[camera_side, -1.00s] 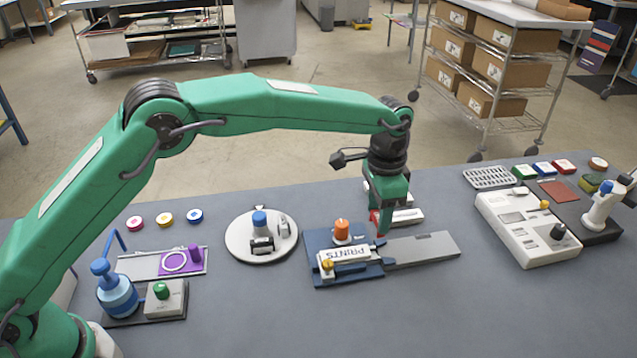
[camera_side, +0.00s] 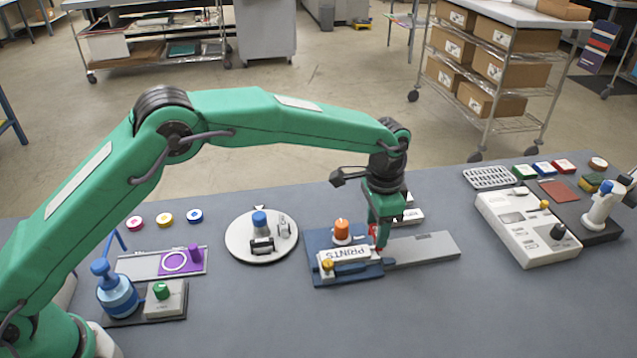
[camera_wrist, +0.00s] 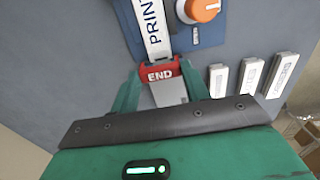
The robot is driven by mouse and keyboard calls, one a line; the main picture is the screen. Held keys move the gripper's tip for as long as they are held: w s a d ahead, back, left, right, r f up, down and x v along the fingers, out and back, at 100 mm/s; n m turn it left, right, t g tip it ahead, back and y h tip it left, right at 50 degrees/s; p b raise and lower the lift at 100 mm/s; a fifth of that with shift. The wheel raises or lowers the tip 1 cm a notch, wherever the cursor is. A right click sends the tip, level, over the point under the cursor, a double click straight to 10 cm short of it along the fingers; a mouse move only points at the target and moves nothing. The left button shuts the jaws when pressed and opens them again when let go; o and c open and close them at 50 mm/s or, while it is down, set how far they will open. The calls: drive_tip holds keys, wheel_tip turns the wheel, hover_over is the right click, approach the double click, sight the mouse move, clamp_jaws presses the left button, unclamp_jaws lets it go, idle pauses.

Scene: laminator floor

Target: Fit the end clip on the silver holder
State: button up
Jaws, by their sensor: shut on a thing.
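My gripper (camera_side: 378,240) is shut on the red end clip (camera_wrist: 160,72), marked END, with one finger on each side of it. Only a little red of the clip shows in the side view (camera_side: 373,232). The silver holder (camera_side: 425,248) lies flat and runs right from the blue fixture (camera_side: 318,240); in the wrist view part of it (camera_wrist: 170,94) shows between the fingers. The white PRINTS label (camera_side: 347,256) lies at the fixture, and its end meets or nearly meets the clip in the wrist view. Whether the clip touches the holder I cannot tell.
An orange knob (camera_side: 341,229) stands on the fixture close to my gripper, and a yellow knob (camera_side: 327,265) at its front. Several white labelled blocks (camera_wrist: 250,76) lie beside the work. A round white turntable (camera_side: 240,238) stands left, a white machine (camera_side: 525,230) right.

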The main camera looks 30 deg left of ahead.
drive_tip(key=shift+f, duration=1.05)
drive_tip(key=shift+f, duration=1.2)
idle(4.1)
drive_tip(key=o, duration=1.3)
drive_tip(key=shift+r, duration=0.2)
